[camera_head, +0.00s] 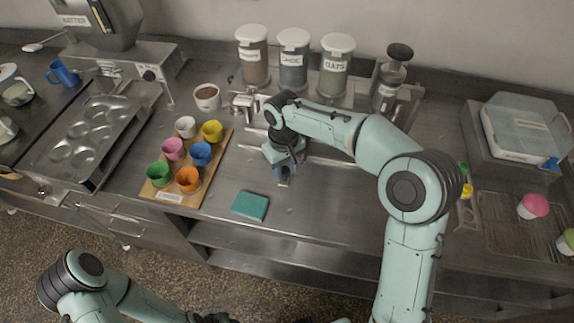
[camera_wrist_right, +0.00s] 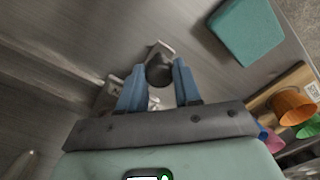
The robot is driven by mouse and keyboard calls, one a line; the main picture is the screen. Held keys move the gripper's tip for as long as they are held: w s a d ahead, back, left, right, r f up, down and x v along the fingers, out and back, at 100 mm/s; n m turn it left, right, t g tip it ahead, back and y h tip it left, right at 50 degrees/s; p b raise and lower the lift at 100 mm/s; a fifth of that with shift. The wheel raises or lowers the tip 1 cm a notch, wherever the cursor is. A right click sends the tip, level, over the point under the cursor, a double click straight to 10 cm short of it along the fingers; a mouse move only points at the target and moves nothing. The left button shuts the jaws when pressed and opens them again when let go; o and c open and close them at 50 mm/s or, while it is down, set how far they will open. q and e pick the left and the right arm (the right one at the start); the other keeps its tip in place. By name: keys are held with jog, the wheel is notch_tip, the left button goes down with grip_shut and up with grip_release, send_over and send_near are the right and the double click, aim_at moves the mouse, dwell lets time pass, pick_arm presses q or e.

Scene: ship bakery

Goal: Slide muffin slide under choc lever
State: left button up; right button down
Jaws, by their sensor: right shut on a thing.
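My right gripper (camera_head: 284,174) reaches down to the steel counter, in front of the canisters. In the right wrist view its two blue fingers (camera_wrist_right: 160,88) are shut on a small metal piece with a dark round part (camera_wrist_right: 160,70), which looks like the muffin slide. Its metal end (camera_wrist_right: 162,48) sticks out past the fingertips. The middle canister (camera_head: 292,68) has a label that may read choc. A small metal dispenser part (camera_head: 245,104) stands left of my right wrist; I cannot tell which lever is the choc one. My left gripper (camera_head: 212,318) is barely visible at the bottom edge.
A teal sponge (camera_head: 250,206) lies near the front edge. A wooden board (camera_head: 192,196) with several coloured cups stands left. The oats canister (camera_head: 336,72) and another canister (camera_head: 252,62) stand at the back. Bare counter (camera_head: 335,205) lies right of my right gripper.

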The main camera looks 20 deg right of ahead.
pick_arm(q)
jog(key=shift+w+a+r, duration=0.25)
jog(key=shift+w+a, duration=0.05)
jog(key=shift+w, duration=0.05)
pick_arm(e)
jog(key=shift+w+a, duration=0.35)
jog(key=shift+a, duration=0.2)
jog(key=c, duration=0.8)
grip_release()
pick_arm(q)
jog(key=w+r+p, duration=0.2)
jog(key=r, duration=0.1)
jog(key=shift+w, duration=0.3)
pick_arm(e)
notch_tip(320, 180, up, 13)
jog(key=shift+r, duration=0.2)
